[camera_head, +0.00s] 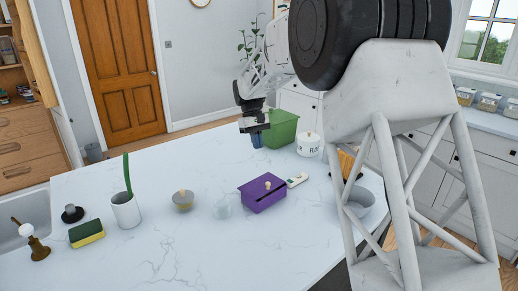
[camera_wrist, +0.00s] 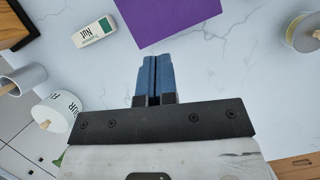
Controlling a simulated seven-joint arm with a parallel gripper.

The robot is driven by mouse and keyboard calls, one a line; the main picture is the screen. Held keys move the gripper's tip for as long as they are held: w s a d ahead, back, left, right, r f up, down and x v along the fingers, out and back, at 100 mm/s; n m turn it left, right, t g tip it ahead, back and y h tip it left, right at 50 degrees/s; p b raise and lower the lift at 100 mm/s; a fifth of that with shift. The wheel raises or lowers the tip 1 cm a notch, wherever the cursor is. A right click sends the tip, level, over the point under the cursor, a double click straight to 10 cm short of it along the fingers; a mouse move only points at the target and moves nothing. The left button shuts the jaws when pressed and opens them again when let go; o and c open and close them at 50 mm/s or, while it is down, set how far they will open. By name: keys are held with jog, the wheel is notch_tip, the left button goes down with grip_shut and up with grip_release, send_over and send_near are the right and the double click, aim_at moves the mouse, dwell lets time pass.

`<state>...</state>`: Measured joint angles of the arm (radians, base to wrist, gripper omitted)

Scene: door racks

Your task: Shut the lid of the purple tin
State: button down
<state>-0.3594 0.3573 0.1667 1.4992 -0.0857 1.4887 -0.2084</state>
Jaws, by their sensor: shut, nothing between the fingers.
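The purple tin (camera_head: 264,195) sits on the white counter near the middle of the head view. A dark line runs across its upper part and a small pale knob shows near its top. I cannot tell how far its lid stands open. Part of a flat purple surface of the tin (camera_wrist: 180,18) shows at the top of the wrist view. My gripper (camera_head: 257,141) is above the counter, behind the tin and apart from it. Its blue fingers (camera_wrist: 153,78) are shut together and empty, pointing toward the tin in the wrist view.
A white carton (camera_head: 297,180) lies close to the tin's right. A green bin (camera_head: 283,128) and white canister (camera_head: 308,145) stand behind. A glass bowl (camera_head: 222,208) and lidded jar (camera_head: 183,200) are to the left. The counter in front is clear.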

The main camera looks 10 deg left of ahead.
jog(key=shift+w+a, duration=0.5)
jog(key=shift+a, duration=0.2)
jog(key=shift+f, duration=0.1)
send_over(264, 184)
jog(key=w+a, duration=0.2)
jog(key=w, duration=0.1)
jog(key=f, duration=0.8)
jog(key=shift+w+a+f, duration=0.15)
jog(key=shift+a+f, duration=0.05)
jog(key=shift+f, duration=0.05)
jog(key=shift+s+d+f, duration=0.2)
jog(key=shift+s+d, duration=0.35)
jog(key=shift+s, duration=0.2)
jog(key=shift+s+d, duration=0.65)
jog(key=shift+s, duration=0.3)
